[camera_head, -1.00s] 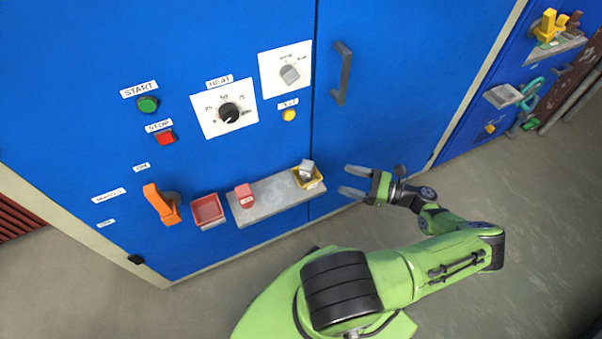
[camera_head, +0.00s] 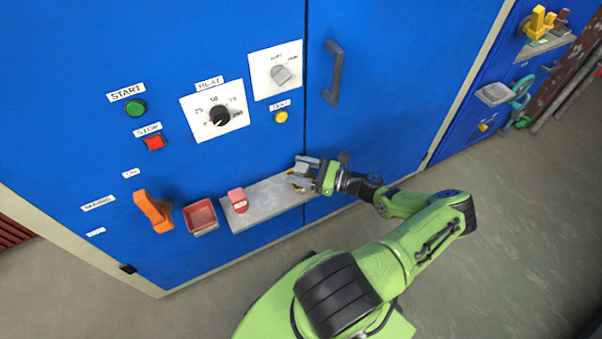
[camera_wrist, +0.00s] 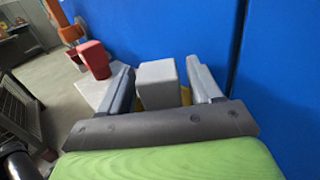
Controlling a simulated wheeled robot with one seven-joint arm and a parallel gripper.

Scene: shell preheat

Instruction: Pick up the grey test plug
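The grey test plug (camera_wrist: 160,84) shows in the wrist view as a light grey block between the two fingers of my gripper (camera_wrist: 165,82). The fingers are apart, with a visible gap on each side of the plug. In the head view my gripper (camera_head: 304,172) is at the right end of the grey shelf and largely hides the plug. The yellow tray (camera_wrist: 186,96) under the plug shows only in small parts beside it.
A grey shelf (camera_head: 268,200) on the blue cabinet carries a red block (camera_head: 238,200). A red tray (camera_head: 200,216) and an orange lever (camera_head: 153,211) are to its left. A door handle (camera_head: 333,73) and control panels are above.

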